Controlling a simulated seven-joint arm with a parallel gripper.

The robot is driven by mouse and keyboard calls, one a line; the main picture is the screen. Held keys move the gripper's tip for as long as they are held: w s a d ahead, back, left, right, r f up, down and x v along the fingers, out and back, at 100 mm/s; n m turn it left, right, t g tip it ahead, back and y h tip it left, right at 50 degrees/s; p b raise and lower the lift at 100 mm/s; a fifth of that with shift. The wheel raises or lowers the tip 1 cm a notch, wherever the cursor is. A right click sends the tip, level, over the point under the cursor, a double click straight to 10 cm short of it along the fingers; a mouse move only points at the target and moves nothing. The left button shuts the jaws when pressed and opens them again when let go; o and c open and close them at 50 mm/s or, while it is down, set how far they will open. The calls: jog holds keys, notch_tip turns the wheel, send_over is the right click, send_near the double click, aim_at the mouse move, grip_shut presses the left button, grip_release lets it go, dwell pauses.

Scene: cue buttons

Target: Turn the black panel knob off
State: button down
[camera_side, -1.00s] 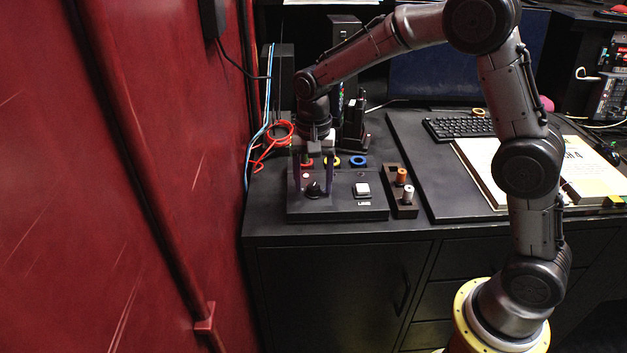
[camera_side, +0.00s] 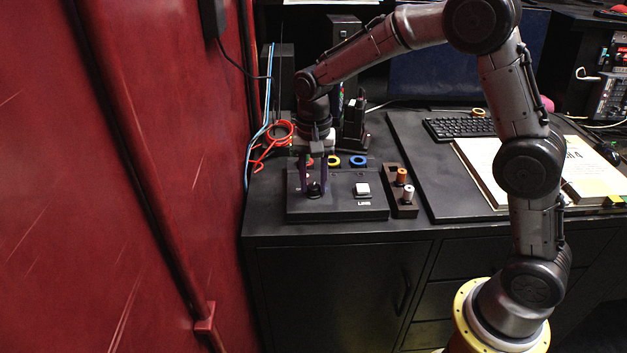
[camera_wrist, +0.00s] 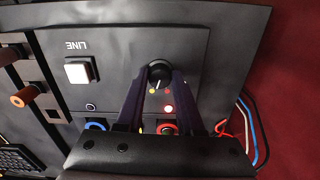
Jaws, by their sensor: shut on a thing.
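The black panel knob (camera_wrist: 160,70) is at the left of a dark sloped panel (camera_side: 345,207). In the wrist view its white pointer line faces the lower side, towards two small coloured dots. My gripper (camera_wrist: 161,74) points down over the knob, with its two dark purple fingers on opposite sides of it, shut on it. In the side view my gripper (camera_side: 314,189) hides most of the knob. A red lamp (camera_wrist: 168,109) beside the knob is lit.
A white square button (camera_side: 362,189) labelled LINE is right of the knob. A holder with orange (camera_side: 402,176) and white spools stands at right. A red wall (camera_side: 150,200) is close at left.

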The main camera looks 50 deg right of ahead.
aim_at(314, 186)
jog(key=n, duration=0.4)
jog(key=shift+n, duration=0.3)
jog(key=n, duration=0.3)
jog(key=shift+r+n, duration=0.1)
jog(key=shift+n, duration=0.2)
jog(key=n, duration=0.3)
jog(key=shift+n, duration=2.2)
jog(key=c, duration=0.5)
grip_release()
jog(key=shift+c, duration=0.2)
notch_tip(314, 186, up, 14)
